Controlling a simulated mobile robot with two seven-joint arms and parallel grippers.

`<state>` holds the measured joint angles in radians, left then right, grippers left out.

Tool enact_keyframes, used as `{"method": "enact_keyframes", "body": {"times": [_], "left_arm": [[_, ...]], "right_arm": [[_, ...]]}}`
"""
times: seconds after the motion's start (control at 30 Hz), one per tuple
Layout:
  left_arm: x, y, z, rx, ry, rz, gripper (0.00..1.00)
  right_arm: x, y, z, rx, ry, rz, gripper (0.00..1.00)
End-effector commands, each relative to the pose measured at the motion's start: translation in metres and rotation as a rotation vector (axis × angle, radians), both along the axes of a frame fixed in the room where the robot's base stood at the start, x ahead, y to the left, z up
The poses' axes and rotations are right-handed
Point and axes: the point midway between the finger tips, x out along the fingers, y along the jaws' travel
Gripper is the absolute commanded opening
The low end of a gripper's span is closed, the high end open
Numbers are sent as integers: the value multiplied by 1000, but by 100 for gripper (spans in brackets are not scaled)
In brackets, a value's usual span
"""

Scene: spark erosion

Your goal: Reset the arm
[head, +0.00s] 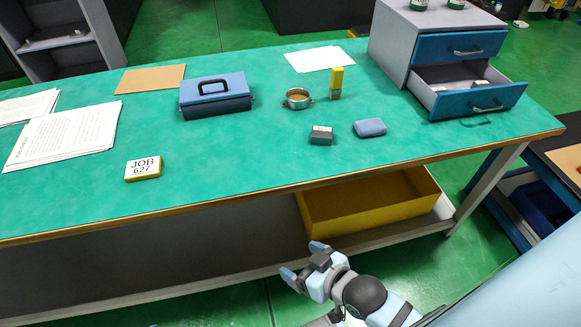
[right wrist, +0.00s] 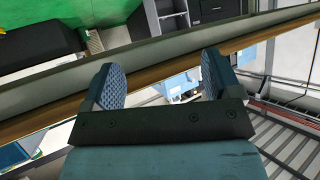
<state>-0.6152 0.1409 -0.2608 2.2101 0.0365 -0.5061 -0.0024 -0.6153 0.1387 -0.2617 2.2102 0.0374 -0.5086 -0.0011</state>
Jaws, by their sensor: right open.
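My right gripper (head: 303,263) is in the lower middle of the head view, below and in front of the table's front edge. Its two fingers are spread apart with nothing between them. In the right wrist view my right gripper (right wrist: 160,85) shows both textured finger pads wide apart and empty. My left gripper shows in neither view.
A drawer (head: 480,101) stands open. A yellow bin (head: 370,213) sits below.

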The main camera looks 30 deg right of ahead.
Motion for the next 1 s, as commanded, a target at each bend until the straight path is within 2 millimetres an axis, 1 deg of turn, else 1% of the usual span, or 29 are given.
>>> {"method": "enact_keyframes", "body": {"times": [0.03, 0.17, 0.3, 0.6, 0.7, 0.8, 0.9, 1.0], "left_arm": [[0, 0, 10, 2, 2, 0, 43], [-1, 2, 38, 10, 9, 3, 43], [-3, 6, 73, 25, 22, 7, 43], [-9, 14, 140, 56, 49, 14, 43], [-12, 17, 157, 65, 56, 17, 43], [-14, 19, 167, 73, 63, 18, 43], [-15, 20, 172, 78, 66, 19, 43], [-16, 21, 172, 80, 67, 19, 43]], "right_arm": [[0, 0, 10, -3, 1, 0, 84], [-1, -3, 38, -12, 6, -2, 84], [-3, -6, 74, -28, 19, -6, 84], [-9, -15, 140, -60, 47, -13, 84], [-11, -18, 157, -68, 53, -15, 84], [-14, -20, 167, -76, 60, -17, 84], [-15, -21, 172, -81, 63, -17, 84], [-16, -22, 172, -83, 64, -18, 84]]}}
